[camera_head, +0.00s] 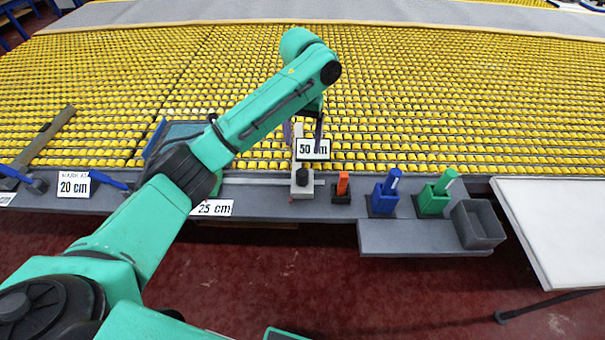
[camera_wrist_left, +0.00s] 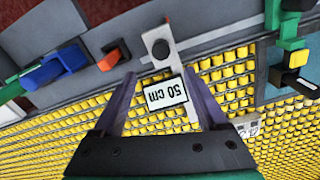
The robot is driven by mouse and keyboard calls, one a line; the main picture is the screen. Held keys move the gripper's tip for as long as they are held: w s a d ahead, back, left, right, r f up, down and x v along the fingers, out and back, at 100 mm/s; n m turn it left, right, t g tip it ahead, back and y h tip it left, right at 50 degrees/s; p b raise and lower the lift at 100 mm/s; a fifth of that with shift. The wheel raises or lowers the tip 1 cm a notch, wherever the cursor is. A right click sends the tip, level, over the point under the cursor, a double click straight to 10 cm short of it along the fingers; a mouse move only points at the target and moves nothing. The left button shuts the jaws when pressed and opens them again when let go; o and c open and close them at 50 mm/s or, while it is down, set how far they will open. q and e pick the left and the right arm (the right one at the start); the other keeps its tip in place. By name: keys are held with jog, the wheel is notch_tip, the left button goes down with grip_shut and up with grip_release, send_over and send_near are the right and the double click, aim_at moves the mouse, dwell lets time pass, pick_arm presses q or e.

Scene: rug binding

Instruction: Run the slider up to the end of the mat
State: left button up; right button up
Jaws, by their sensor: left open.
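The slider (camera_head: 302,186) is a light grey block with a black knob, at the front rail of the table. A white "50 cm" card (camera_head: 312,149) stands just behind it. In the left wrist view the slider (camera_wrist_left: 162,48) lies just beyond my fingertips, with the card (camera_wrist_left: 166,95) between my fingers. My left gripper (camera_head: 308,130) is open and empty, above the rollers behind the slider; its spread fingers also show in the left wrist view (camera_wrist_left: 160,80). A flat grey-blue piece with a blue edge (camera_head: 180,131), perhaps the mat, lies left, partly hidden by my arm. My right gripper is not seen.
Right of the slider stand an orange item (camera_head: 343,184), a blue holder (camera_head: 384,195), a green holder (camera_head: 434,195) and a grey bin (camera_head: 479,224). Cards reading "20 cm" (camera_head: 74,184) and "25 cm" (camera_head: 213,208) are left. Yellow rollers (camera_head: 450,100) fill the tabletop.

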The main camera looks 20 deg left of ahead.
aim_at(302, 172)
pick_arm(q)
notch_tip(302, 172, down, 14)
jog(key=shift+f+p, duration=0.1)
jog(key=shift+p, duration=0.75)
jog(key=shift+a, duration=0.1)
grip_shut()
dwell(0.7)
